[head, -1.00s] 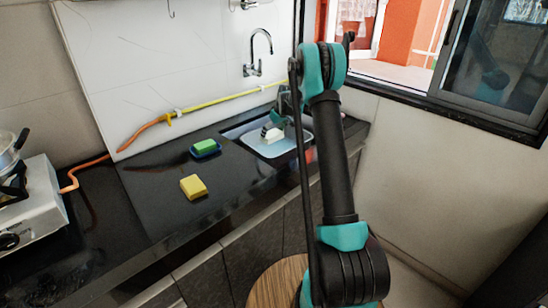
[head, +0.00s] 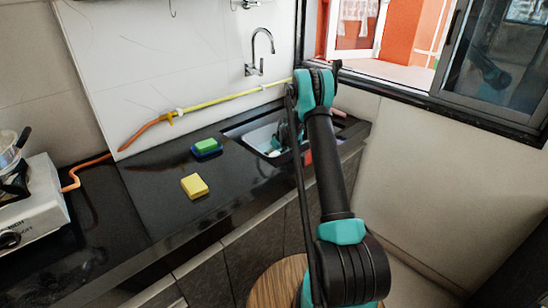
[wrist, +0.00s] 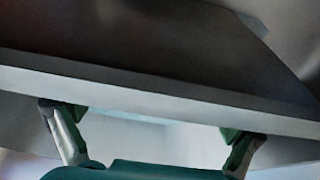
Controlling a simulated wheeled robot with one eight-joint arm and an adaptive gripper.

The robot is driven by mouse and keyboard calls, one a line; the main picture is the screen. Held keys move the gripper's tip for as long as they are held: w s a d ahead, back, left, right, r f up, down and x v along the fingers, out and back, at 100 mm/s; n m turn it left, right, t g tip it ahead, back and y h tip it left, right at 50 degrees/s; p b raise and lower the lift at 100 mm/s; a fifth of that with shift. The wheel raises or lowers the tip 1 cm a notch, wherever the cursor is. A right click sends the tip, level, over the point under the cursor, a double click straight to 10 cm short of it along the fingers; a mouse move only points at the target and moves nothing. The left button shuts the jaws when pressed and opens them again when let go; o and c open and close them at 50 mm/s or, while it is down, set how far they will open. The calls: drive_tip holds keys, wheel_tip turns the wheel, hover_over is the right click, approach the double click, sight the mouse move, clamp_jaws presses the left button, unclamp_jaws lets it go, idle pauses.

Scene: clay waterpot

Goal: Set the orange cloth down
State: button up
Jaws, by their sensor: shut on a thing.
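No orange cloth can be clearly made out. A small orange-red patch (head: 308,157) shows beside my arm at the front edge of the sink; I cannot tell if it is cloth. My gripper (head: 283,137) is low in the sink, partly hidden behind my arm. In the wrist view my gripper (wrist: 150,121) has its two fingers apart, at a long pale edge under a grey surface. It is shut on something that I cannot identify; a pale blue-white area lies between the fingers.
The sink (head: 236,132) is set in the black counter (head: 150,205). A yellow sponge (head: 194,186) and a green sponge (head: 206,145) on a blue dish lie left of it. A tap (head: 258,50) rises behind. A stove (head: 35,205) stands at far left. Counter around the yellow sponge is clear.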

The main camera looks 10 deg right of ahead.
drive_tip(key=shift+f, duration=0.15)
drive_tip(key=o, duration=0.7)
